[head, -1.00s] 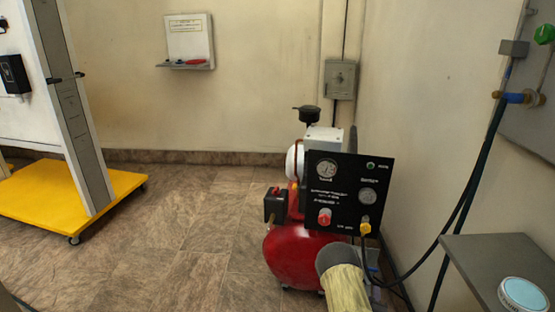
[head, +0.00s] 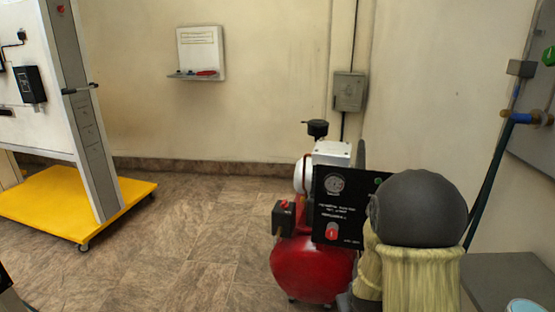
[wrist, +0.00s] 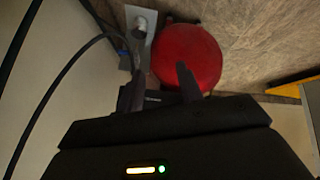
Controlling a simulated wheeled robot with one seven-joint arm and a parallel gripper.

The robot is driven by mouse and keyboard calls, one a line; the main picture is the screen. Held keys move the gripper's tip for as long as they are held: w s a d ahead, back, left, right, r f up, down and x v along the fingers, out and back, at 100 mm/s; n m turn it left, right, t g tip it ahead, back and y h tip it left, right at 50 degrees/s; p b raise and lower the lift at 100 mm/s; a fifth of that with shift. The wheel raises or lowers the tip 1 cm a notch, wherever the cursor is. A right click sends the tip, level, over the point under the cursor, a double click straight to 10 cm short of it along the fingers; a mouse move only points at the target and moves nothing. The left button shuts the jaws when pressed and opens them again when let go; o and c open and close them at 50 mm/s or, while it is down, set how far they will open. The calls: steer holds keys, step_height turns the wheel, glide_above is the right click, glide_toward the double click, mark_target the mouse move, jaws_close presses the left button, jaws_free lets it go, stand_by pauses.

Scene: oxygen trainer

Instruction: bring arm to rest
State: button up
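My arm (head: 418,215), a dark rounded joint above a pale ribbed sleeve, is raised at the lower right of the head view. It covers the right part of the compressor's black gauge panel (head: 336,205). My gripper (wrist: 160,84) shows in the wrist view with its two dark fingers apart and nothing visible between them. The compressor's red tank (wrist: 190,55) lies beyond the fingertips; whether they touch anything cannot be told. The gripper is out of sight in the head view.
The red compressor (head: 308,268) stands on the floor close to my arm. A grey table (head: 500,280) is at the lower right. Hoses (head: 488,185) hang by the right wall. A yellow wheeled base (head: 70,205) stands at left, with clear floor (head: 180,240) between.

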steer(key=s+a+r+m+g+y, duration=0.1)
steer(key=s+a+r+g, duration=0.15)
steer(key=s+r, duration=0.4)
steer(key=s+a+r+m+g+y, duration=0.1)
steer(key=s+a+r+g, duration=0.15)
steer(key=s, duration=0.65)
step_height(320, 180, up, 38)
steer(key=p, duration=3.8)
steer(key=shift+a+t+p, duration=0.25)
steer(key=shift+t+p, duration=0.15)
steer(key=shift+f, duration=0.15)
